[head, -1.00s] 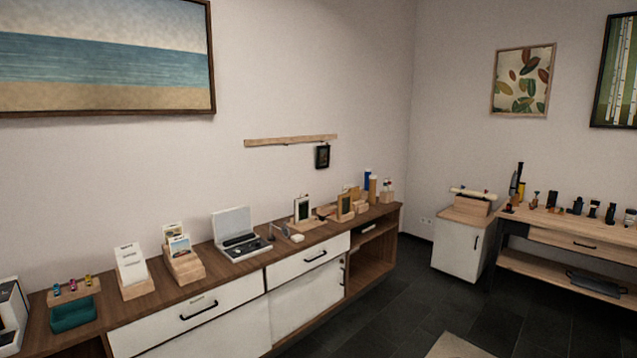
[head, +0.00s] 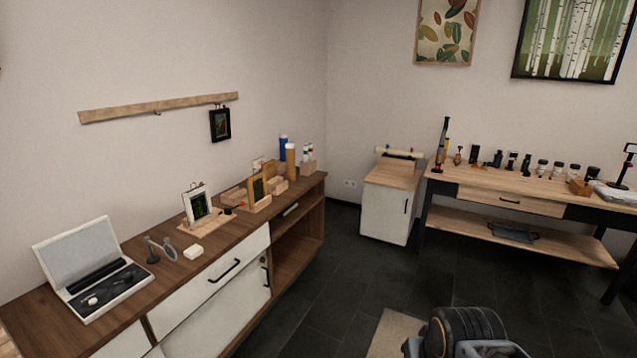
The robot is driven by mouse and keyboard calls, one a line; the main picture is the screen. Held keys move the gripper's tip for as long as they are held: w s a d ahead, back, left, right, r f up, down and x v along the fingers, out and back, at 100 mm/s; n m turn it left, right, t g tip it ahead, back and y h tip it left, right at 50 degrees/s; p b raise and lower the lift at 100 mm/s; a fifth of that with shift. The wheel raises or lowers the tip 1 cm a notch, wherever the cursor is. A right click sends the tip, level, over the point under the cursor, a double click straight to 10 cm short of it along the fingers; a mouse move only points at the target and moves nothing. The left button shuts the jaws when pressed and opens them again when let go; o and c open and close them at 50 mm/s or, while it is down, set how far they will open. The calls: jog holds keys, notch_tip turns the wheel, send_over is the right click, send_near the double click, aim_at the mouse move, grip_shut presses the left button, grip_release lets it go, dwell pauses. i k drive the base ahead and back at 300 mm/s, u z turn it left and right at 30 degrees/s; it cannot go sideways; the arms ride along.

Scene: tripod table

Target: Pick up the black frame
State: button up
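A small black frame (head: 220,124) with a dark picture hangs on the wall in the head view. It hangs from the right part of a wooden rail (head: 160,107), above the wooden sideboard. Part of my arm shows at the bottom right of the view, well apart from the frame. My gripper's fingertips cannot be made out, so whether it is open or shut is not shown.
Below the rail, the sideboard (head: 135,253) carries an open white case (head: 92,268), a white-framed stand (head: 197,204), wooden blocks and bottles. A white cabinet (head: 385,211) and a workbench (head: 515,188) stand right. Dark floor (head: 320,270) lies open between them.

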aim_at(219, 118)
jog(key=z, duration=0.2)
jog(key=i, duration=2.35)
jog(key=u, duration=0.6)
jog(key=i, duration=1.4)
jog(key=u, duration=0.85)
